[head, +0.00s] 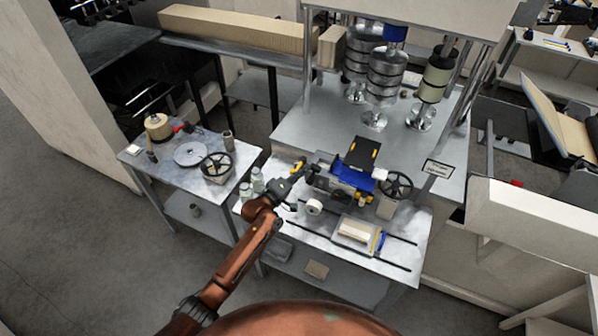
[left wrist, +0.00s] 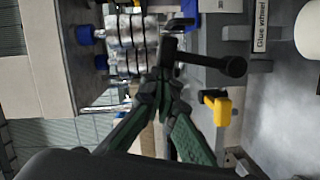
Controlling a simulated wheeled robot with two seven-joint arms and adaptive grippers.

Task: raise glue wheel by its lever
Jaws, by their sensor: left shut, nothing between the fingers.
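My left gripper (head: 300,168) reaches in from the left to the left end of the machine with the blue body (head: 351,176) on the front table. In the left wrist view its fingers (left wrist: 163,82) are closed together and empty. A black lever (left wrist: 205,60) with a round knob end lies just beyond the fingertips; I cannot tell whether they touch it. A white label reading "Glue wheel" (left wrist: 261,25) is on the machine beside the lever. The glue wheel itself I cannot make out. My right gripper is not in view.
A yellow part (left wrist: 221,108) sits close to the fingers. Glass jars (head: 257,179) stand left of the machine, near my left arm. A handwheel (head: 397,186) is at its right. Stacked metal rollers (head: 386,75) stand behind. A side table (head: 191,176) holds a reel and another handwheel.

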